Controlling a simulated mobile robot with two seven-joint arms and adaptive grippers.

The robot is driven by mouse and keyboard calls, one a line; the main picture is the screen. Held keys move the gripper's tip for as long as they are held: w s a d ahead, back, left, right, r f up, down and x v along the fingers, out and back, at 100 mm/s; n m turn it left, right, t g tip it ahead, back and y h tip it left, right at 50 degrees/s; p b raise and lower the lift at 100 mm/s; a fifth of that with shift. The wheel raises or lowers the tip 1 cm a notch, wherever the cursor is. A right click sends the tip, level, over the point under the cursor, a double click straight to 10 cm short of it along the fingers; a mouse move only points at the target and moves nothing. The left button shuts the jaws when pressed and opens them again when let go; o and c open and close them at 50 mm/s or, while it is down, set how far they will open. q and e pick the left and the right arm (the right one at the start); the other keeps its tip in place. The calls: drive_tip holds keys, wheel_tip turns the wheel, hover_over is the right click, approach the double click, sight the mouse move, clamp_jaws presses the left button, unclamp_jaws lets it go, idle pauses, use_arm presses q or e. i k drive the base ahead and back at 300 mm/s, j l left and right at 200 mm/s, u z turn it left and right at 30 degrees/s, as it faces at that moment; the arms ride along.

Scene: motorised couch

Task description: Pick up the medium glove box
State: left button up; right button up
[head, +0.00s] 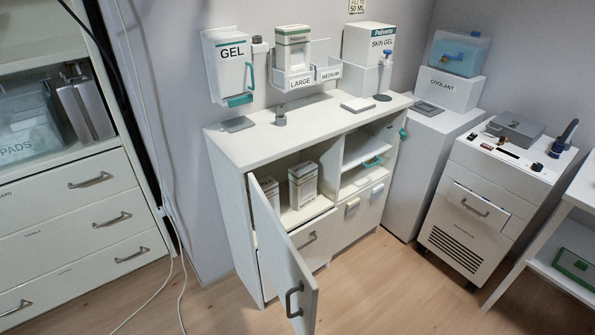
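Two white boxes with green trim stand inside the open compartment of the white cabinet (255,150). The right box (303,187) shows clearly; the left box (270,190) is partly hidden by the open door (284,258). Their print is too small to read, so I cannot tell which is medium. A similar box (292,47) stands in the wall holder labelled LARGE (298,82). The holder labelled MEDIUM (328,73) beside it shows no box. Neither of my grippers is in view.
The door swings out toward the front, with a dark handle (294,300). A gel dispenser (230,65) and a skin gel box (370,42) are above the cabinet top. A white machine (485,190) stands at right. Cables hang at left. Floor in front is clear.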

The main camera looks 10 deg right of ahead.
sight(303, 173)
drive_tip(key=l+u, duration=0.25)
drive_tip(key=l, duration=0.55)
drive_tip(key=k+l+u, duration=0.1)
drive_tip(key=l+u, duration=0.15)
drive_tip(key=l, duration=0.55)
